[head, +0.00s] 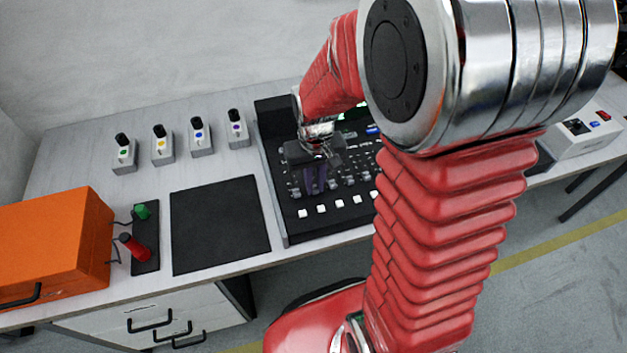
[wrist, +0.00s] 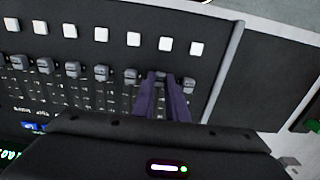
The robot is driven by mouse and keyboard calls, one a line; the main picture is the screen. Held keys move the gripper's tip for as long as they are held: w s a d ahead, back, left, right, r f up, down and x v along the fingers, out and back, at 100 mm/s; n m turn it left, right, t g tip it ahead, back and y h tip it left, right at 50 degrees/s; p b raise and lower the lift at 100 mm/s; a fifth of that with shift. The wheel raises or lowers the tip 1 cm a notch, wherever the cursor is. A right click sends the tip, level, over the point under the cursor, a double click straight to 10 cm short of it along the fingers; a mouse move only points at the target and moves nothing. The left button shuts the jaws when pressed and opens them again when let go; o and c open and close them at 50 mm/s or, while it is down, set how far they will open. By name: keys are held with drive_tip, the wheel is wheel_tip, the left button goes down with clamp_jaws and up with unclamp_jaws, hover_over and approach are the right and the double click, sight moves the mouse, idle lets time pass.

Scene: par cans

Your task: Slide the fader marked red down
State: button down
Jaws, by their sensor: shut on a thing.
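The black lighting desk (head: 283,215) stands on the table in the head view, with a row of fader caps and a row of white buttons. My gripper (head: 316,188) reaches down over its left part, its purple fingers among the faders. In the wrist view my gripper (wrist: 162,82) is shut on a grey fader cap (wrist: 161,75), which shows between the fingertips. Another fader cap (wrist: 189,85) is just right of the fingers, and several more are in line to the left. I cannot read any colour marking; the fingers and gripper body hide part of the panel.
Several small switch boxes (head: 163,150) stand at the back left. A black mat (head: 218,228) lies left of the desk, beside an orange case (head: 55,245) and a plate with red and green plugs (head: 147,262). A white box (head: 580,137) stands far right.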

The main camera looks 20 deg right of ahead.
sight(315, 188)
drive_tip(key=c, duration=1.7)
unclamp_jaws()
wheel_tip(315, 188, up, 14)
drive_tip(key=shift+f, duration=0.15)
drive_tip(key=shift+s+a+r+n+t, duration=0.15)
drive_tip(key=shift+s+a+r+t, duration=0.35)
drive_tip(key=shift+s+r+t, duration=1.05)
drive_tip(key=shift+s+a+r+n+t, duration=0.1)
drive_tip(key=shift+s+a+r+t, duration=0.4)
drive_tip(key=shift+s, duration=1.9)
drive_tip(key=shift+s+a+r+n+t, duration=0.15)
drive_tip(key=shift+s+a+r+t, duration=0.5)
drive_tip(key=shift+s+r, duration=1.1)
